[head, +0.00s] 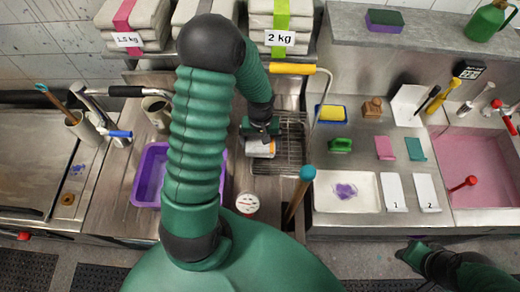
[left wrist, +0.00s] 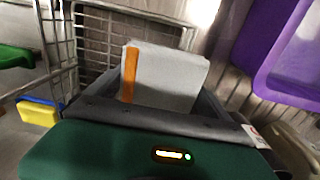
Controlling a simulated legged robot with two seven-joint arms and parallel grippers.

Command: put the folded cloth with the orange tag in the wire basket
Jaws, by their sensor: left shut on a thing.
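The folded cloth is pale grey with an orange tag. In the head view the cloth (head: 260,149) is just below my left gripper (head: 266,138), at the left part of the wire basket (head: 291,150). In the left wrist view the cloth (left wrist: 175,77) is between the dark fingers of my left gripper (left wrist: 165,105), which is shut on it. Wires of the basket (left wrist: 100,42) show behind and left of it. I cannot tell how high the cloth is above the basket floor. My right gripper (head: 413,254) is at the lower right, its jaws unclear.
A purple tub (head: 150,178) stands left of the basket. A yellow sponge (head: 331,113), green brush (head: 340,145) and white tray (head: 346,191) lie to the right. A blue-topped handle (head: 301,188) stands at the basket's front. A pink-filled sink (head: 480,165) is far right.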

